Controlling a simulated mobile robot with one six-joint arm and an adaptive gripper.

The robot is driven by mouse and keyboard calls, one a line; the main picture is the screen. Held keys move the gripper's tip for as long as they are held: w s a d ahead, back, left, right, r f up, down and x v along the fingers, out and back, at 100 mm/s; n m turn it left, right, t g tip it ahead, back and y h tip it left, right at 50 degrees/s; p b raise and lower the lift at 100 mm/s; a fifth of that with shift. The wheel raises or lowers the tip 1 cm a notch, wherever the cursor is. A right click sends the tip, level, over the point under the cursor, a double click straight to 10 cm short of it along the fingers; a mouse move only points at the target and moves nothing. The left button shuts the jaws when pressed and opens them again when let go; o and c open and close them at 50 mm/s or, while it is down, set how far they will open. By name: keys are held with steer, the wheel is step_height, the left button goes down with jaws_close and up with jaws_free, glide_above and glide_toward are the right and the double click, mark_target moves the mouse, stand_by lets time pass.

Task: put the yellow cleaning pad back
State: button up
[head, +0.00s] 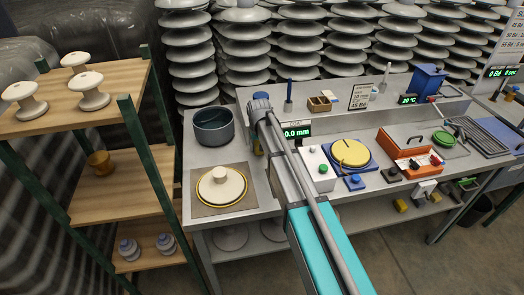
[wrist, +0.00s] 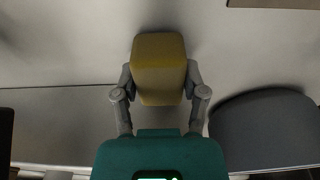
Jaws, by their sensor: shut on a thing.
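The yellow cleaning pad (wrist: 158,68) is a rounded block between the two fingers of my gripper (wrist: 159,82) in the wrist view. My gripper is shut on it, with a finger against each side. In the head view my arm covers most of this spot. Only a small yellow patch, likely the pad (head: 258,148), shows at the arm's left edge, right of the dark pot (head: 213,127). The fingers are hidden there. I cannot tell whether the pad touches the grey bench top (wrist: 60,100).
A turntable with a cream insulator (head: 221,188) stands at the bench's front left. Right of my arm are a white button box (head: 318,168), a yellow disc on a blue base (head: 351,153) and an orange tray (head: 408,158). A wooden shelf rack (head: 115,190) stands left.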

steer(key=shift+f, duration=0.4)
steer(key=o, duration=1)
steer(key=shift+r, duration=0.1)
steer(key=shift+r, duration=0.15)
step_height(320, 180, up, 12)
steer(key=s+p, duration=0.1)
steer(key=p, duration=1.1)
steer(key=shift+s+d, duration=0.15)
steer(key=shift+s, duration=0.1)
